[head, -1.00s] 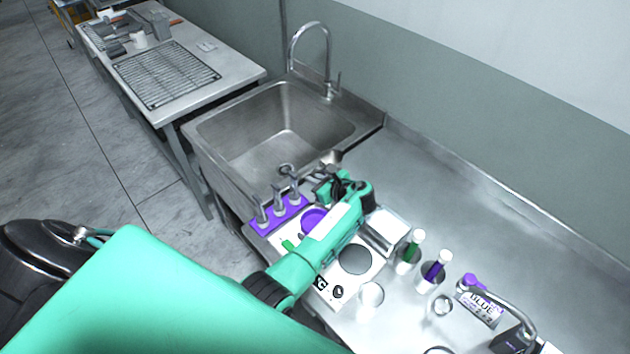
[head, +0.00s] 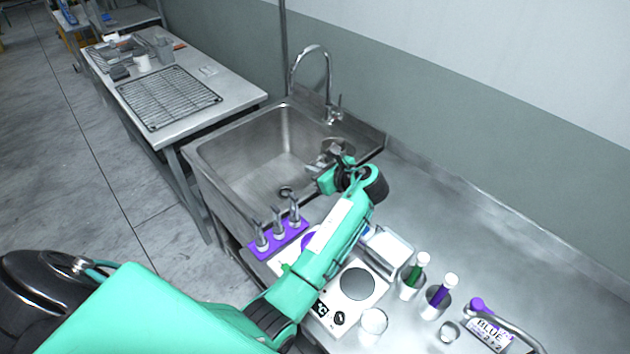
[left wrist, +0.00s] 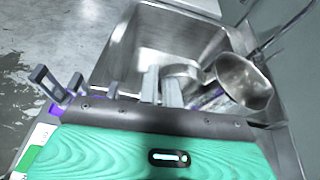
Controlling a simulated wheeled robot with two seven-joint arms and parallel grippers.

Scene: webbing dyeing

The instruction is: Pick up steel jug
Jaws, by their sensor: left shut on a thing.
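The steel jug (left wrist: 243,82) is a shiny round metal vessel in the left wrist view, with its open mouth showing. It is to the right of my left gripper's fingers. My left gripper (left wrist: 163,88) is shut on the jug by a curved metal part at its left side, which looks like the handle. In the head view the jug (head: 341,147) shows only in part behind my left gripper (head: 328,168), over the sink's right side. Whether it touches the sink rim I cannot tell. My right gripper is not in view.
The steel sink (head: 225,148) has a tall faucet (head: 328,75) behind it. A purple rack (head: 279,238) stands at its near edge.

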